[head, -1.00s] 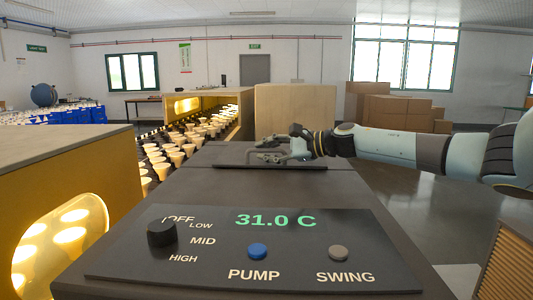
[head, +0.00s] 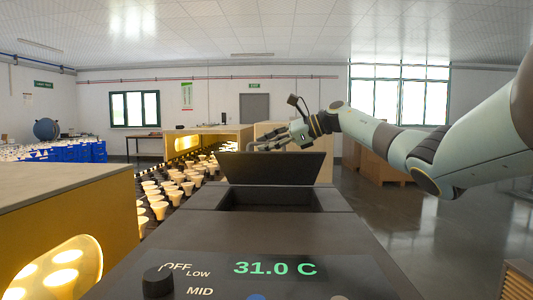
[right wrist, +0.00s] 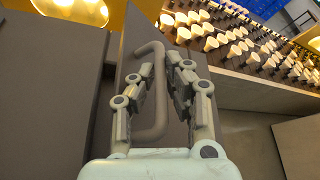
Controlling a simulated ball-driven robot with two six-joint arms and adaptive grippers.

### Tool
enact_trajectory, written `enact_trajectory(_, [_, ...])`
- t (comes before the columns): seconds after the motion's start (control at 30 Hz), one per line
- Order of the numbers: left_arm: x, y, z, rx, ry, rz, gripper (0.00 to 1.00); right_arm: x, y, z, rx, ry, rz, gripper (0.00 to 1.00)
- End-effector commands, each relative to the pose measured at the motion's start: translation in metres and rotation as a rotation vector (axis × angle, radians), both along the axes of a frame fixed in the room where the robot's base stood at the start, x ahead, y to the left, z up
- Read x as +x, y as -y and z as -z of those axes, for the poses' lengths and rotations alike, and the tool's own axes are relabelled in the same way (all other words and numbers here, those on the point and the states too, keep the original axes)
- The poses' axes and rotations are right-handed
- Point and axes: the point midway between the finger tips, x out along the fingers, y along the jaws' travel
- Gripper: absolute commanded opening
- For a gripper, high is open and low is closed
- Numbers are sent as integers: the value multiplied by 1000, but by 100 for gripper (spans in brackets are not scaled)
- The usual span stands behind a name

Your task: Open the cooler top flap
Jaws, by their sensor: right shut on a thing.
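The dark cooler (head: 190,232) stands in front of me, its panel showing 31.0 C. Its top flap (head: 275,169) is raised and tilted up at the far edge of a dark rectangular opening (head: 270,199). My right gripper (head: 258,146) is at the flap's upper edge. In the right wrist view, the grey bar handle (right wrist: 155,95) of the flap runs between the fingers of my right gripper (right wrist: 166,72), which is shut on it. My left gripper is in neither view.
A conveyor with rows of bulbs (head: 170,185) runs along the cooler's left side. A yellow-sided box with a lit window (head: 110,200) stands at near left. Cardboard boxes (head: 385,165) stand behind. Floor to the right is open.

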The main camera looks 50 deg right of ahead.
Motion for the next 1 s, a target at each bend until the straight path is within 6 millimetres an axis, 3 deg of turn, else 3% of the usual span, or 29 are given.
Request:
enact_trajectory(0.57, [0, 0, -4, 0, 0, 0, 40, 4, 5, -7, 28, -20, 0, 0])
enact_trajectory(0.6, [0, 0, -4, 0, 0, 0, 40, 4, 5, -7, 28, -20, 0, 13])
enact_trajectory(0.67, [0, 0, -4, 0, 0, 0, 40, 4, 5, -7, 28, -20, 0, 21])
enact_trajectory(1.0, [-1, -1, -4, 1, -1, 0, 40, 0, 8, -7, 25, -22, 2, 21])
